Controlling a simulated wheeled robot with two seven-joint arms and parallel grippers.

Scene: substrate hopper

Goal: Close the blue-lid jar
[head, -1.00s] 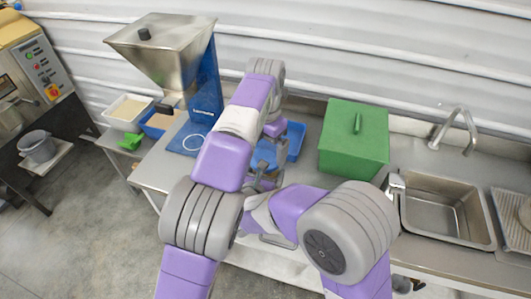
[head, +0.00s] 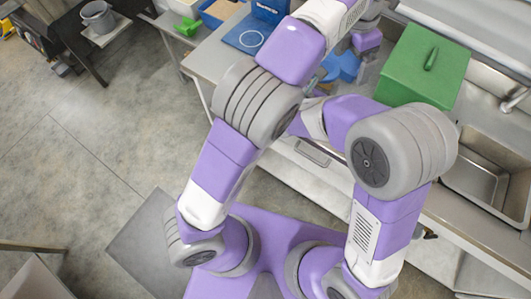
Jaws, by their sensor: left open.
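I cannot make out the jar or its blue lid; my arms hide much of the worktop. A blue tray-like piece (head: 343,66) shows on the worktop between my left wrist and the green box. My left arm reaches over the worktop, its wrist at the top edge of the view. My left gripper (head: 323,85) is small and partly covered near the blue piece; it is open, and I see nothing held in it. My right forearm points left across the worktop's front edge. Its gripper is hidden behind my left arm.
A blue machine base (head: 243,36) and a green scoop (head: 188,27) are at the upper left. A grey bucket (head: 97,17) stands farther left. The floor at left is open.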

